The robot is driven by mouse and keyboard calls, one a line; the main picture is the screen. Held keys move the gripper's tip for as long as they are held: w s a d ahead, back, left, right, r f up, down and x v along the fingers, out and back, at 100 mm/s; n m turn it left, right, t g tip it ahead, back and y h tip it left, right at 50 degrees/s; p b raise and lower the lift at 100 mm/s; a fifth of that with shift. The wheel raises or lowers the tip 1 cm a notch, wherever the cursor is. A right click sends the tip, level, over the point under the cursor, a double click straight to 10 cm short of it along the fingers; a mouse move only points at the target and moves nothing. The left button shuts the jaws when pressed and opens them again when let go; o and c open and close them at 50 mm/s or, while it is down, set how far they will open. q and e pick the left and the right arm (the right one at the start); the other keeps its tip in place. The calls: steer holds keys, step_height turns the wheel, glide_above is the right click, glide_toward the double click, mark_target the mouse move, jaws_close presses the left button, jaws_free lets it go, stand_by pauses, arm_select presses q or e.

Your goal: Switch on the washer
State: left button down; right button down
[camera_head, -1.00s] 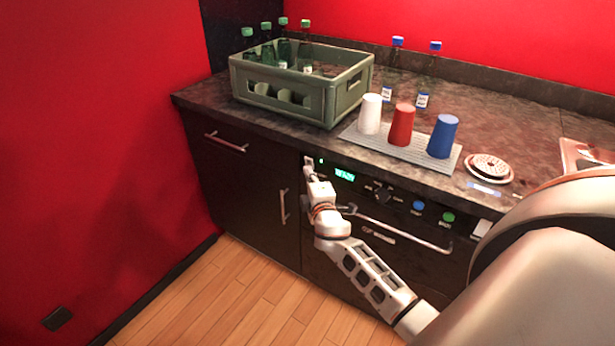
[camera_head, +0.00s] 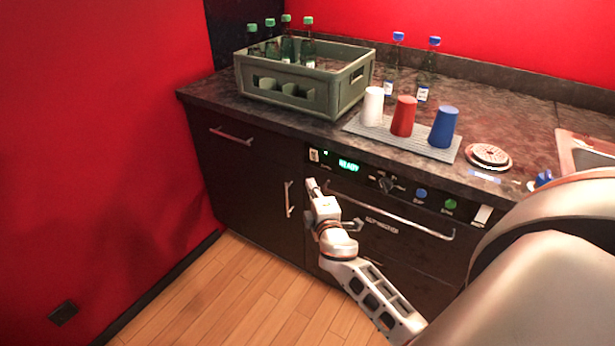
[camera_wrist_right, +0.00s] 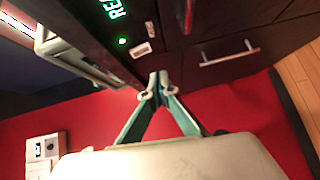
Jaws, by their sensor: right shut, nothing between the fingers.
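The washer (camera_head: 385,235) is built in under the counter, with a dark front and a long bar handle (camera_head: 400,217). Its display (camera_head: 348,166) is lit green and reads READY. A small green light (camera_head: 325,153) glows near the pale power switch (camera_head: 314,155) at the panel's left end. In the right wrist view the switch (camera_wrist_right: 142,50) and the green light (camera_wrist_right: 123,41) show beyond the fingertips. My right gripper (camera_head: 313,185) is shut and empty, just below the switch and apart from it; its fingertips (camera_wrist_right: 154,87) meet in the wrist view. My left gripper is out of view.
A crate of green-capped bottles (camera_head: 292,98) stands on the counter. White (camera_head: 373,106), red (camera_head: 403,116) and blue (camera_head: 443,127) cups stand upside down on a mat. A cabinet handle (camera_head: 289,199) is left of my gripper. Open floor (camera_head: 225,295) lies in front.

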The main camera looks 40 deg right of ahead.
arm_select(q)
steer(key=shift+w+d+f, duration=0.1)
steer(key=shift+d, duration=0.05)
arm_select(e)
steer(key=shift+f+v, duration=0.2)
steer(key=shift+v, duration=0.95)
steer(key=shift+f+v, duration=0.15)
steer(key=shift+v, duration=0.95)
arm_select(q)
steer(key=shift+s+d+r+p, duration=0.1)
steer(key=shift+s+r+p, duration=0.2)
steer(key=shift+p, duration=0.35)
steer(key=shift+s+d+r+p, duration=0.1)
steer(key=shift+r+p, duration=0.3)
steer(key=shift+p, duration=0.2)
arm_select(e)
steer(key=s+a+f+m+g+y, duration=0.2)
steer(key=s+a+f+m+y, duration=0.2)
steer(key=s+a+f, duration=0.4)
steer(key=s+a+f+m+g+y, duration=0.3)
steer(key=s+a+f, duration=0.6)
steer(key=s, duration=0.8)
steer(key=a+m+y, duration=0.1)
steer(key=a+y, duration=0.1)
steer(key=a, duration=0.1)
steer(key=shift+a+m+g, duration=0.3)
steer(key=shift+a, duration=0.1)
